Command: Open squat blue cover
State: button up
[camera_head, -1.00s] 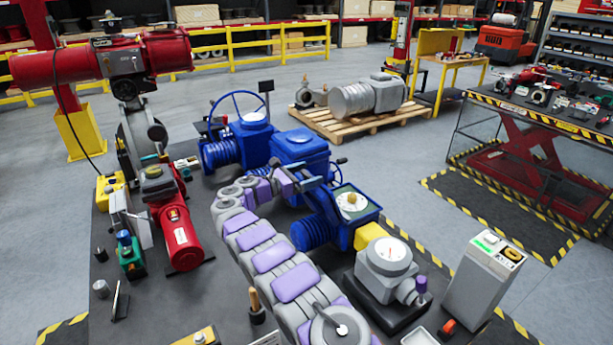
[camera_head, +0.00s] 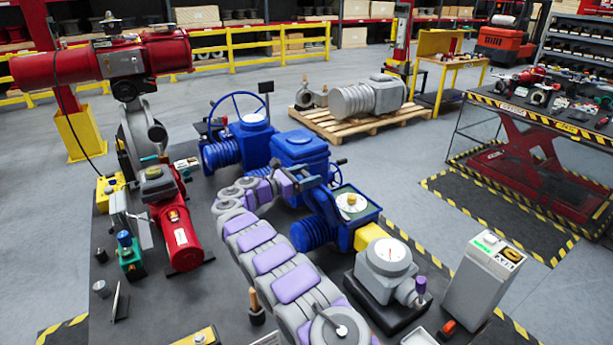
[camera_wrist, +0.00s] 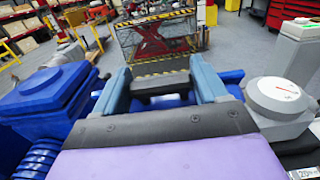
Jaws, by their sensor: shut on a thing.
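The squat blue cover (camera_head: 324,205) appears as a blue panel standing raised on the left side of an open blue housing (camera_head: 368,228). A pale round dial (camera_head: 351,202) shows inside the housing. My gripper (camera_head: 328,174) is at the upper edge of this panel, its fingers pointing right. In the wrist view my gripper (camera_wrist: 160,76) has one finger on each side of a dark bar, with blue surface below it. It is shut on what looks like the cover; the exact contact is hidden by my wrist.
A taller blue housing (camera_head: 300,148) stands close behind my gripper. A grey gauge unit (camera_head: 387,268) and a grey control box (camera_head: 484,280) stand to the right. A red actuator (camera_head: 178,238) is at the left. Open floor lies beyond the bench at right.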

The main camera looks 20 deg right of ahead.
jog(key=shift+r, duration=0.1)
jog(key=shift+c, duration=0.5)
jog(key=d+r+p, duration=0.1)
jog(key=p, duration=0.2)
jog(key=shift+w+r+y, duration=0.15)
jog(key=shift+y, duration=0.25)
jog(key=d+p, duration=0.2)
jog(key=p, duration=0.1)
jog(key=shift+w+r+y, duration=0.2)
jog(key=shift+r+y, duration=0.1)
jog(key=shift+y, duration=0.1)
jog(key=shift+g+y, duration=0.3)
jog(key=shift+y, duration=0.4)
jog(key=d+p, duration=0.2)
jog(key=p, duration=0.1)
jog(key=w+d+p, duration=0.1)
jog(key=d+p, duration=0.1)
jog(key=p, duration=0.1)
jog(key=shift+d+r+p, duration=0.2)
jog(key=shift+d+p, duration=0.1)
